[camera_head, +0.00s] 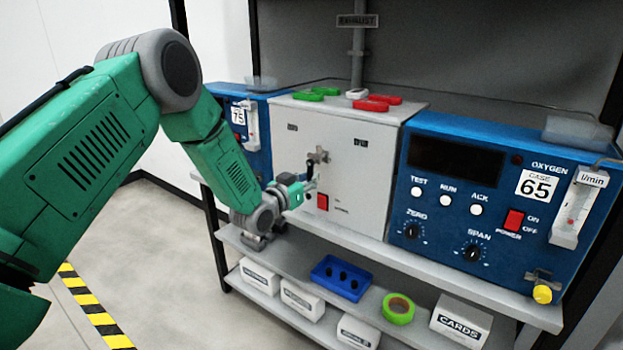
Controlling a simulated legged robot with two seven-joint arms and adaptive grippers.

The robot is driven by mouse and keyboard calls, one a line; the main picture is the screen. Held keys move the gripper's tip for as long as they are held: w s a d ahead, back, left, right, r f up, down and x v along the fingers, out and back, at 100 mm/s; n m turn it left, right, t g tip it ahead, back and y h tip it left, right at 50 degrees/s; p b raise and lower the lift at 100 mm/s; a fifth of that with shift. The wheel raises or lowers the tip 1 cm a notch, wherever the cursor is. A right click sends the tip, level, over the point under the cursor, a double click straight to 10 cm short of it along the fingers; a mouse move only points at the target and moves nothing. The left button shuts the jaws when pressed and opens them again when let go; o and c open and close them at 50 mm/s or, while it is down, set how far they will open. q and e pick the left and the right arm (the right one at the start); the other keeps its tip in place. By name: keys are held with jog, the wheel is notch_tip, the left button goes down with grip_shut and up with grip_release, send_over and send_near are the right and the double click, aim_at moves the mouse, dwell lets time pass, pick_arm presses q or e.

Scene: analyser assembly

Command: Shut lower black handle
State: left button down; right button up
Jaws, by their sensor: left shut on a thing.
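The white-grey cabinet (357,175) stands in the middle of the bench. A grey metal valve fitting (318,156) sits on its front, with a small black handle (310,169) hanging down at its lower left. My left gripper (312,184) reaches in from the left and is shut on the black handle's lower end. The fingers hide part of the handle, and its exact angle is hard to tell. My right gripper is not in view.
A red switch (323,202) sits just below the gripper. Blue analysers (455,200) flank the cabinet. Green and red handles (371,105) lie on top of it. The lower shelf holds a blue tray (341,278), green tape (398,308) and white boxes. The floor at left is clear.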

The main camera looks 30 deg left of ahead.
pick_arm(q)
jog(key=c, duration=1.6)
grip_release()
jog(key=shift+s+f, duration=0.2)
jog(key=shift+f, duration=0.25)
jog(key=shift+o, duration=0.3)
jog(key=shift+a+r, duration=0.1)
jog(key=shift+r, duration=0.05)
jog(key=s+a, duration=0.1)
jog(key=s, duration=1)
jog(key=shift+s, duration=0.4)
